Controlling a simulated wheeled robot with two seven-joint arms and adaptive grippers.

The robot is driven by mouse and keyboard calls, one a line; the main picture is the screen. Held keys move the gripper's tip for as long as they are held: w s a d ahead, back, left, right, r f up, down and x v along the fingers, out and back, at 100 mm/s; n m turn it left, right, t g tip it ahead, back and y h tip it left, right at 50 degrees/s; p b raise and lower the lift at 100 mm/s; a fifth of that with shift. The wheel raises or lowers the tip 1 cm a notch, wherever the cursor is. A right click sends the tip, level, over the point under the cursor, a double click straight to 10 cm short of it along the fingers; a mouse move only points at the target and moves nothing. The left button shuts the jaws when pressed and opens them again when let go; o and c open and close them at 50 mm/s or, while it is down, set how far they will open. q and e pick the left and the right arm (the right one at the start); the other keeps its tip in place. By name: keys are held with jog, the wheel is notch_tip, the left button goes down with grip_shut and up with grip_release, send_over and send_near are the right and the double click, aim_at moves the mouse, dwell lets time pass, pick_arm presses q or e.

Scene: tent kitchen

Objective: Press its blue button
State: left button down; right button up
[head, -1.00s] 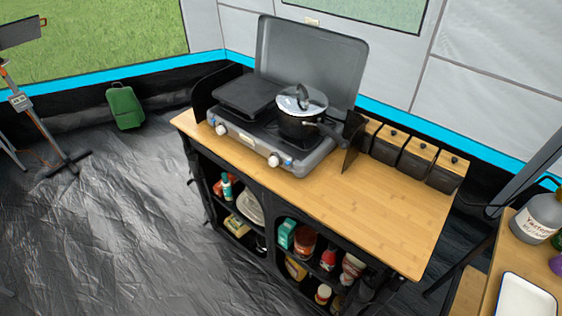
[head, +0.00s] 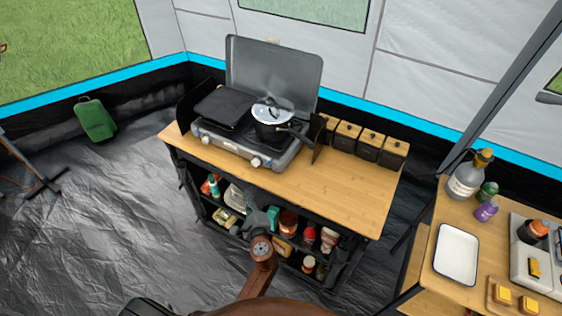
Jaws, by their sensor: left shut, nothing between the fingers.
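A grey camping stove (head: 240,148) with its lid raised stands on the wooden counter of a black shelf unit. It has white front knobs (head: 256,162). Faint blue spots show beside the knobs, too small to make out clearly as a button. A pot with a glass lid (head: 272,120) sits on the right burner, and a dark flat griddle (head: 222,108) covers the left. My left gripper (head: 250,200) is shut and empty, in front of the shelves, below the stove in the picture and apart from it. My right gripper is out of view.
Dark canisters with wooden lids (head: 368,146) stand right of the stove. The counter's right part (head: 345,192) is bare. A side table at right holds a white tray (head: 457,254) and bottles (head: 464,178).

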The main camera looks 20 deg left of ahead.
aim_at(268, 163)
pick_arm(q)
jog(key=shift+m+t, duration=0.5)
jog(key=shift+m, duration=0.1)
jog(key=r, duration=0.3)
jog(key=w+d+r, duration=0.1)
jog(key=r, duration=0.1)
jog(key=shift+w+r+p, duration=0.1)
jog(key=shift+p, duration=0.3)
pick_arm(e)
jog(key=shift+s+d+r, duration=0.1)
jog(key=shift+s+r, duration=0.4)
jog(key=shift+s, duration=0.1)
pick_arm(q)
jog(key=shift+w, duration=0.15)
jog(key=w, duration=0.2)
jog(key=w+b, duration=0.1)
jog(key=w, duration=0.1)
jog(key=w+b, duration=0.1)
jog(key=w, duration=0.2)
jog(key=shift+d, duration=0.25)
jog(key=shift+w, duration=0.75)
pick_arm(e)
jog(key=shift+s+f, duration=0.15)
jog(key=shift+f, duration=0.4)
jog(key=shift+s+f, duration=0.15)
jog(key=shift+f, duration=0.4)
pick_arm(q)
jog(key=shift+w, duration=0.1)
jog(key=shift+w+d, duration=0.1)
jog(key=shift+w, duration=0.25)
